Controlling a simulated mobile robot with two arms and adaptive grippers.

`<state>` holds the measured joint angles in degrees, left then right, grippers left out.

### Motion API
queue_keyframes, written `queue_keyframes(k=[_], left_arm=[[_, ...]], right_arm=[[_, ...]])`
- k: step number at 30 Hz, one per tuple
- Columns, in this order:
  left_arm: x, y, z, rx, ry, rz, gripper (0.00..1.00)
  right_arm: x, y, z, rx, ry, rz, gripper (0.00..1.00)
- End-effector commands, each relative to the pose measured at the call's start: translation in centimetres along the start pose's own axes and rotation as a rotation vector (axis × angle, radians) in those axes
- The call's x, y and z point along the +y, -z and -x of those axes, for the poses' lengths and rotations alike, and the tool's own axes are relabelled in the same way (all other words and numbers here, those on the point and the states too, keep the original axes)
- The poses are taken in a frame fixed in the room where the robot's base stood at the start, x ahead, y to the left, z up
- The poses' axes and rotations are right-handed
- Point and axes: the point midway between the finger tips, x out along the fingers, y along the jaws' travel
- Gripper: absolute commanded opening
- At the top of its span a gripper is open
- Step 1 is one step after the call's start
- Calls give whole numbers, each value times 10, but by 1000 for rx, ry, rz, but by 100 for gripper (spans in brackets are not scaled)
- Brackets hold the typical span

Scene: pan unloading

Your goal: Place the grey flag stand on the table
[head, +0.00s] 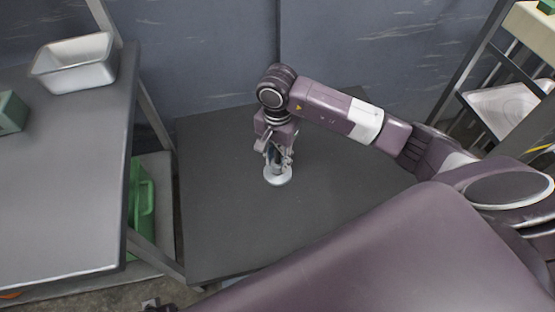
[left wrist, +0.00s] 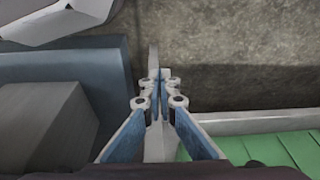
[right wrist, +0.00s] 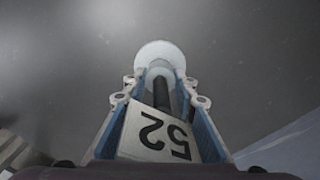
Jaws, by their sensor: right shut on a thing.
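The grey flag stand has a pale round base (head: 278,178), a dark pole and a white flag marked 52. In the head view it is upright at the middle of the dark table (head: 225,225), its base on or just above the top; I cannot tell which. My right gripper (head: 276,156) points down and is shut on the stand's pole. In the right wrist view the flag (right wrist: 158,135) and pole (right wrist: 161,96) lie between the fingers (right wrist: 160,88), with the base (right wrist: 160,54) beyond. My left gripper (left wrist: 154,88) has its fingers together with nothing visible between them.
A higher grey table (head: 70,190) at the left bears a metal pan (head: 75,72) and a green block (head: 12,112). A green crate (head: 141,205) sits below it. A shelf rack (head: 505,100) stands at the right. The dark table is otherwise clear.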

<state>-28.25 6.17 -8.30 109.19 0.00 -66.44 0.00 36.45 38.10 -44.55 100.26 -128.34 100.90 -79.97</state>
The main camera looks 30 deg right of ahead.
Motion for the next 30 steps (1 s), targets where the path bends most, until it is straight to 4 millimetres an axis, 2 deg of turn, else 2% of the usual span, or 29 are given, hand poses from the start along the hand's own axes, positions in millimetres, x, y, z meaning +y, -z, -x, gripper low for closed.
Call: queue_keyframes(k=[16, 17, 21, 30], left_arm=[[0, 5, 8, 7, 0, 0, 0], [0, 6, 10, 8, 0, 0, 0], [0, 5, 10, 6, 0, 0, 0], [0, 4, 9, 6, 0, 1, 0]], right_arm=[[-1, 1, -4, 1, 3, -1, 0], [-1, 0, -4, 1, 3, -1, 29], [-1, 0, -4, 1, 2, -1, 43], [-1, 0, -3, 1, 2, -1, 43]])
